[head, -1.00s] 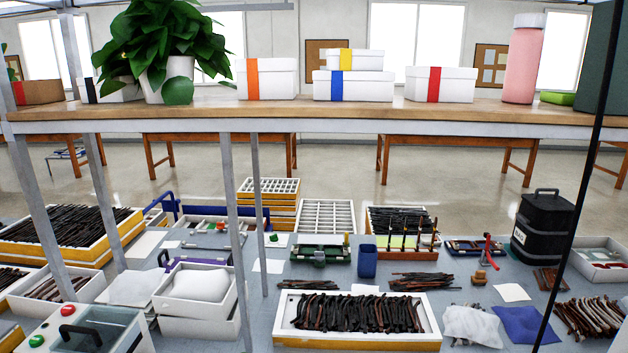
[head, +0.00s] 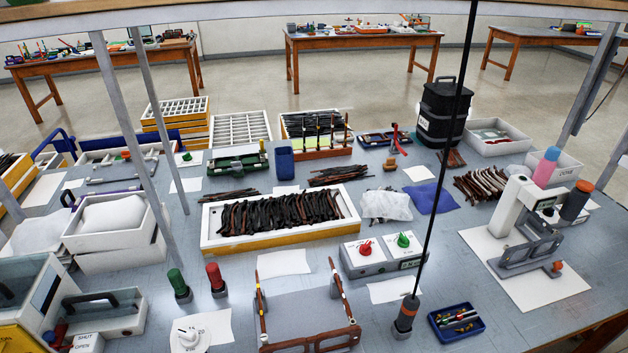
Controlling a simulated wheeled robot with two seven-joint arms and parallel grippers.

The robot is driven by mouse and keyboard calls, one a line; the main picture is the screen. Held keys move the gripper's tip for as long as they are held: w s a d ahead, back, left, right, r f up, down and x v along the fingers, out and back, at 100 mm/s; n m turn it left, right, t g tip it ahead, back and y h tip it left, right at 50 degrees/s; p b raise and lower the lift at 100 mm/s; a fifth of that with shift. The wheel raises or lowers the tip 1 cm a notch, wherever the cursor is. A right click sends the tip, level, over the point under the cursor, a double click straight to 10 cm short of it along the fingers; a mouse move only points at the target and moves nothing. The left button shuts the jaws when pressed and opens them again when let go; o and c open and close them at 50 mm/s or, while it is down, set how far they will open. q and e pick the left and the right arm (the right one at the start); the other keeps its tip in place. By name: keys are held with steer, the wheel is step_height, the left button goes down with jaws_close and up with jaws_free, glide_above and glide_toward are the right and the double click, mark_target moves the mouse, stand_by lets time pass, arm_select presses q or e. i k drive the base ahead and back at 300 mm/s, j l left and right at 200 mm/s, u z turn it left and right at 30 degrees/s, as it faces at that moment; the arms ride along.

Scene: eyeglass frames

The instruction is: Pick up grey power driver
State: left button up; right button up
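A grey power driver (head: 407,315) with an orange band hangs upright at the lower end of a black cord (head: 446,165). It is at the front of the grey-blue workbench (head: 390,335) in the head view, just left of a small blue tray (head: 457,322). I cannot tell whether its tip touches the bench. Neither of my grippers shows in the head view.
A rack with temple pieces (head: 309,322) stands left of the driver, and a box with red and green knobs (head: 382,256) is behind it. A white press-like device (head: 528,222) stands to the right. Grey frame posts (head: 148,125) rise at the left.

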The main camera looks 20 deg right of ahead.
mark_target(410, 307)
steer(key=l+z, duration=0.1)
steer(key=z, duration=0.25)
steer(key=i+l+z, duration=0.1)
steer(key=z, duration=0.3)
steer(key=l+z, duration=0.1)
steer(key=z, duration=0.25)
steer(key=j+u, duration=0.25)
steer(key=u, duration=0.25)
steer(key=i+j+u, duration=0.1)
steer(key=u, duration=0.4)
steer(key=j+z, duration=0.1)
steer(key=z, duration=1.25)
